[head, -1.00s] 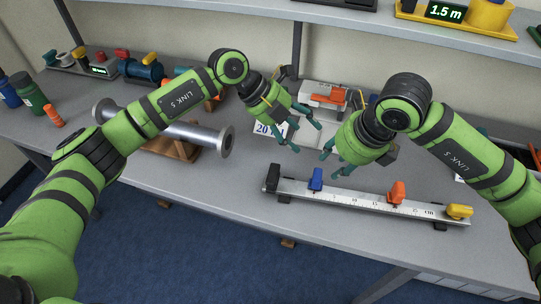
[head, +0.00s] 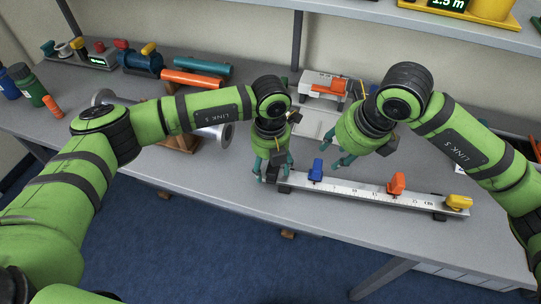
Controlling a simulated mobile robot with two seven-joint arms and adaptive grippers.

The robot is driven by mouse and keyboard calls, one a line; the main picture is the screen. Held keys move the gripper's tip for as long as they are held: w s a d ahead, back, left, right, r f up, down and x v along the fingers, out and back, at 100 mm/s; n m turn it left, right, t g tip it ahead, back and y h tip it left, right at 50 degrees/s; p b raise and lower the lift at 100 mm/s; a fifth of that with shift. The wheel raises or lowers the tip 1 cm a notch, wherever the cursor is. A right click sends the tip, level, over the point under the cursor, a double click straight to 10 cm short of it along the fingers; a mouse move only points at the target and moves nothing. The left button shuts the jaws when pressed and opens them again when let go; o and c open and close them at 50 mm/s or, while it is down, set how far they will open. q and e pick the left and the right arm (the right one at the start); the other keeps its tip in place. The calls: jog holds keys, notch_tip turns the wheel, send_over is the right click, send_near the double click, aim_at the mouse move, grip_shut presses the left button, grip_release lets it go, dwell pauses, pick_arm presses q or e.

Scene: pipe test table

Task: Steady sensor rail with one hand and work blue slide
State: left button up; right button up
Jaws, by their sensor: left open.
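The sensor rail (head: 360,193) is a long silver bar with a printed scale, lying on the grey table. It carries a blue slide (head: 316,170) near its left end, an orange slide (head: 396,183) right of the middle and a yellow piece (head: 458,202) at the right end. My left gripper (head: 271,171) is open and points down at the rail's left end, its fingers around or just above the black end block, which they partly hide. Contact cannot be told. My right gripper (head: 338,155) appears open and empty, behind the rail and slightly right of the blue slide.
A metal pipe with flanges (head: 217,134) rests on a wooden stand at left, partly behind my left arm. Orange (head: 192,78) and teal (head: 203,65) cylinders lie behind. A white device with an orange part (head: 325,87) stands at the back. The table's front edge is close to the rail.

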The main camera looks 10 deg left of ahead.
aim_at(321, 165)
pick_arm(q)
jog(key=shift+f, duration=0.2)
grip_shut()
pick_arm(e)
jog(key=o, duration=0.6)
jog(key=shift+c, duration=0.2)
jog(key=w+a+f+n+g, duration=0.1)
jog(key=f+n, duration=0.2)
jog(key=f+n+y, duration=0.1)
jog(key=f+n, duration=0.2)
jog(key=w+a+f+n+g, duration=0.1)
jog(key=f+n, duration=0.2)
jog(key=f, duration=0.1)
jog(key=shift+w+a+f+g+y, duration=0.1)
jog(key=shift+w+a+g+y, duration=0.2)
jog(key=shift+w, duration=0.05)
jog(key=shift+c, duration=0.4)
